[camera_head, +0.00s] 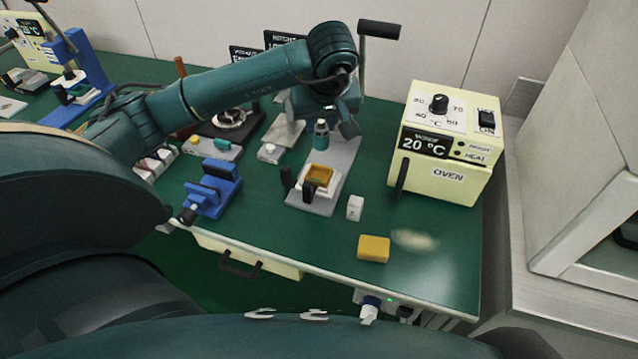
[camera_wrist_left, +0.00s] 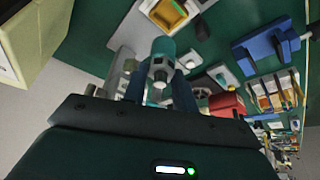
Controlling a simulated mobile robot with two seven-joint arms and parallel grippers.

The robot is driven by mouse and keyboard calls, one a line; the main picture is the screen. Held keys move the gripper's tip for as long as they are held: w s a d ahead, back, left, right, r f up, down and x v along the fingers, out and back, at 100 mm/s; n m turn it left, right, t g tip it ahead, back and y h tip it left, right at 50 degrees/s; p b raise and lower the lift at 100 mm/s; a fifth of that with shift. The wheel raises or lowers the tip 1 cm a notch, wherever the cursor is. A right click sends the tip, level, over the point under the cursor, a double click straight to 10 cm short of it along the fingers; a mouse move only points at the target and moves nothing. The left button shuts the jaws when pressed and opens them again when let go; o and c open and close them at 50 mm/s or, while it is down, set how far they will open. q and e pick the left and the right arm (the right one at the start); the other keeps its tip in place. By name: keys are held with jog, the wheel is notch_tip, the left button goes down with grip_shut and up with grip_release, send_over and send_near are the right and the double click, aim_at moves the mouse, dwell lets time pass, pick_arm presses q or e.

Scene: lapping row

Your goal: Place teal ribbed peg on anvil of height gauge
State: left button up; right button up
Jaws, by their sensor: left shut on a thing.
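My left gripper (camera_head: 334,127) is shut on the teal peg (camera_head: 321,130), which it holds roughly upright over the back of the bench. A grey stand with a flat plate (camera_head: 284,131) is just left of the gripper. It may be the height gauge, but my arm hides part of it, and I cannot make out its anvil. I cannot tell whether the peg touches anything below. My right gripper is not in view.
A cream oven (camera_head: 440,143) is at right, a blue vice (camera_head: 211,189) at left. A white block (camera_head: 355,207) and yellow sponge (camera_head: 374,248) lie in front. The bench's front right is mostly clear.

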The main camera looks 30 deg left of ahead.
pick_arm(q)
jog(key=shift+w+a+f+n, duration=0.15)
jog(key=shift+w+a+n, duration=0.05)
jog(key=shift+a+n, duration=0.25)
notch_tip(320, 180, down, 10)
jog(key=shift+r, duration=0.2)
dwell(0.3)
jog(key=shift+f, duration=0.3)
jog(key=o, duration=1)
jog(key=shift+r, duration=0.1)
jog(key=shift+c, duration=0.2)
jog(key=shift+d+r+p, duration=0.1)
jog(key=shift+p, duration=0.2)
